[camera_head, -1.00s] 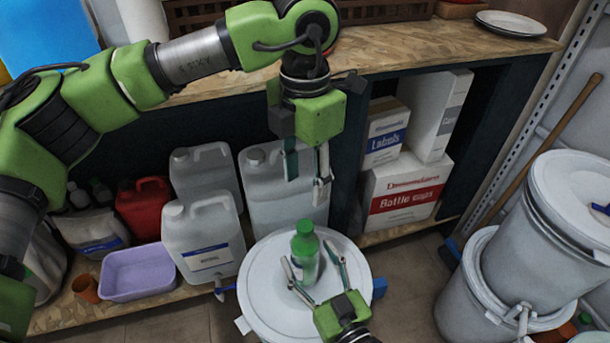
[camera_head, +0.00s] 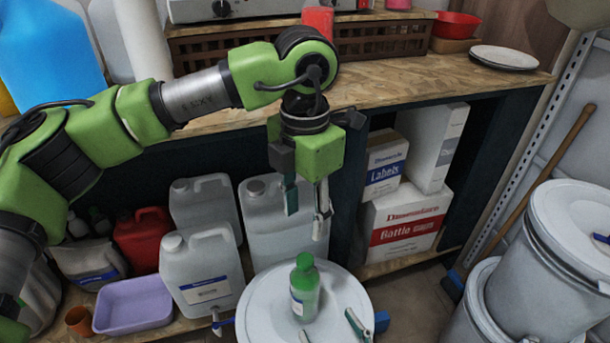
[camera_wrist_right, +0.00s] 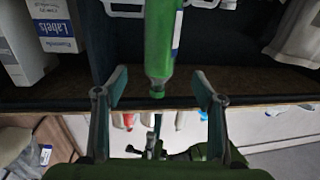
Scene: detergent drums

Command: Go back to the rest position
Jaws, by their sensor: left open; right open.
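A green bottle (camera_head: 305,289) with a green cap and a pale label stands upright on the white lid of a drum (camera_head: 258,300). My left gripper (camera_head: 306,214) hangs open and empty above and behind the bottle, pointing down. My right gripper (camera_head: 328,328) is at the bottom edge of the head view. Only its fingertips show there, spread apart and clear of the bottle. In the right wrist view the bottle (camera_wrist_right: 159,42) appears upside down beyond the open fingers of my right gripper (camera_wrist_right: 160,88), with nothing held between them.
Behind the drum is a wooden workbench (camera_head: 420,58) with jugs (camera_head: 205,270), a purple tub (camera_head: 133,305) and boxes (camera_head: 405,220) on its lower shelf. Large grey drums (camera_head: 545,275) stand at the right. Some floor shows between them and the lidded drum.

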